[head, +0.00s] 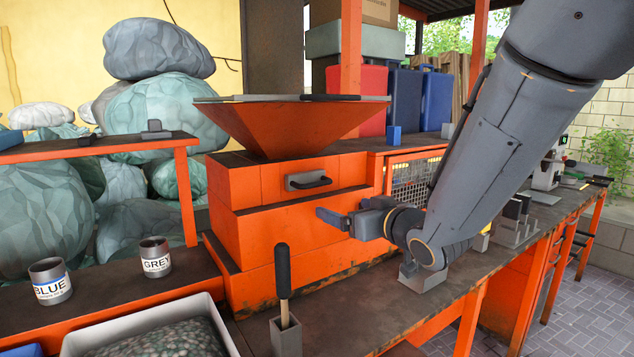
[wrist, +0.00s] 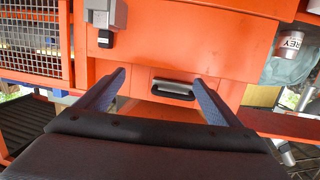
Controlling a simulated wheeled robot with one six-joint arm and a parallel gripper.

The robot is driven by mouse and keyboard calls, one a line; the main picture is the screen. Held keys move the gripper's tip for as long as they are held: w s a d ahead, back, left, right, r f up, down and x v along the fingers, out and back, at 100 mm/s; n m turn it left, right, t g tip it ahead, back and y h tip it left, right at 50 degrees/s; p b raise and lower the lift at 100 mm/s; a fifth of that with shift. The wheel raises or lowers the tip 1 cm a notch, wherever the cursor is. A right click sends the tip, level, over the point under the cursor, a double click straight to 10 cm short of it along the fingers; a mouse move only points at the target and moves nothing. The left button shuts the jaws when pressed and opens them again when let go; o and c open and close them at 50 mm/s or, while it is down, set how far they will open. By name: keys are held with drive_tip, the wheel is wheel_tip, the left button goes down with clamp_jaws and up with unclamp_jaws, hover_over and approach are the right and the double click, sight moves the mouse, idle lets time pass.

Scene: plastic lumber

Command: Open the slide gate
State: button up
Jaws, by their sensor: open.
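The slide gate (head: 300,181) is a grey plate with a dark bar handle, set in the front of the orange machine (head: 245,222) under its funnel. The gate's handle also shows in the wrist view (wrist: 172,88), ahead of and between my two fingers. My gripper (head: 340,217) is open and empty. In the head view it lies below and to the right of the handle, apart from it. In the wrist view my gripper (wrist: 160,77) has its blue-grey fingers spread to either side of the handle. The far finger is partly hidden in the head view.
A black-handled tool (head: 283,270) stands in a holder on the bench in front. Cans marked BLUE (head: 51,282) and GREY (head: 155,256) stand at left, above a pellet-filled bin (head: 75,340). A wire cage (head: 412,180) stands right of the machine.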

sight(319, 185)
drive_tip(key=w+a+r+y, duration=0.1)
drive_tip(key=w+a, duration=0.1)
drive_tip(key=w+a+r+p, duration=0.1)
drive_tip(key=w+a, duration=0.1)
drive_tip(key=w+a+r+n+y+p, duration=0.1)
drive_tip(key=w+a+r, duration=0.1)
drive_tip(key=a, duration=0.1)
drive_tip(key=shift+a+t+y, duration=0.1)
drive_tip(key=shift+t+y, duration=0.2)
drive_tip(key=shift+s, duration=0.1)
